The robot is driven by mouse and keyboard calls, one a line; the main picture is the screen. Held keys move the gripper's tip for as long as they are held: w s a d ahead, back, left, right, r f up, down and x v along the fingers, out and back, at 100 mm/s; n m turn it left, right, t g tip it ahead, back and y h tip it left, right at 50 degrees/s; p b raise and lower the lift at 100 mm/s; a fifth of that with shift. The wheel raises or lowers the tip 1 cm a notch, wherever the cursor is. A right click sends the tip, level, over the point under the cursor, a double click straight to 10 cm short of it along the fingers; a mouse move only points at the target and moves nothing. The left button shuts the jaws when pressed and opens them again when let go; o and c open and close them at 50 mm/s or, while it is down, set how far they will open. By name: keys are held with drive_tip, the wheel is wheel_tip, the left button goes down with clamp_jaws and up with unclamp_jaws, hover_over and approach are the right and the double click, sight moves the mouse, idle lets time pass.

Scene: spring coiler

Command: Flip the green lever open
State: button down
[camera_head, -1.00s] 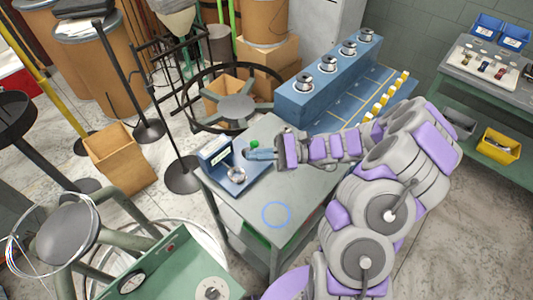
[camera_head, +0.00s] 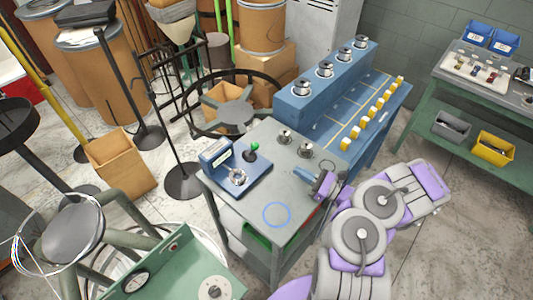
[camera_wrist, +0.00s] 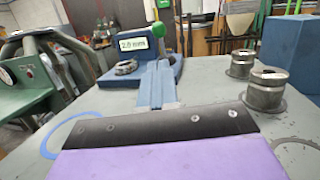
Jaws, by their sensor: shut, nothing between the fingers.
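The green lever (camera_head: 254,147) stands at the back of a small blue device (camera_head: 240,178) on the grey table. In the wrist view the lever's green knob (camera_wrist: 158,29) shows upright behind the tips of my fingers, beside the "2.0 mm" display (camera_wrist: 136,44). My gripper (camera_wrist: 158,68) is shut and empty, pointing toward the device. In the head view my gripper (camera_head: 304,173) is over the table's right part, apart from the lever. I cannot tell exactly how far the lever is turned.
Two metal spools (camera_head: 284,136) (camera_head: 305,150) stand on the table (camera_head: 230,208) between lever and blue rack (camera_head: 325,95). A blue ring (camera_head: 277,215) marks the table's front. A green machine (camera_head: 180,270) stands at front left. The table between device and gripper is clear.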

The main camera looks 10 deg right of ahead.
drive_tip(key=b, duration=0.3)
approach(253, 148)
drive_tip(key=w+a, duration=0.2)
drive_tip(key=w, duration=0.1)
drive_tip(key=w+a, duration=0.1)
drive_tip(key=w, duration=0.1)
drive_tip(key=shift+r, duration=0.15)
drive_tip(key=shift+r, duration=0.1)
drive_tip(key=shift+w+a+r+g+h+p, duration=0.15)
drive_tip(key=shift+w+r+g+h+p, duration=0.2)
drive_tip(key=shift+p, duration=0.25)
drive_tip(key=shift+w+a+r+g+h+p, duration=0.15)
drive_tip(key=shift+r+g+h+p, duration=0.15)
drive_tip(key=shift+r+p, duration=0.2)
drive_tip(key=h+p, duration=0.1)
drive_tip(key=w+a+r+g+p, duration=0.1)
drive_tip(key=p, duration=0.1)
drive_tip(key=shift+w+a+r+m+g+h, duration=0.1)
drive_tip(key=shift+w+r+m+g+h, duration=0.05)
drive_tip(key=shift+w+m+g+h, duration=0.15)
drive_tip(key=g+h+p, duration=0.1)
drive_tip(key=w+a+p, duration=0.1)
drive_tip(key=p, duration=0.1)
drive_tip(key=shift+w+r+g+h, duration=0.3)
drive_tip(key=shift+g+h, duration=0.05)
drive_tip(key=shift+w+a+f+m+g+h+p, duration=0.1)
drive_tip(key=shift+w+a+m+g+h+p, duration=0.2)
drive_tip(key=shift+w+a+g+h+p, duration=0.35)
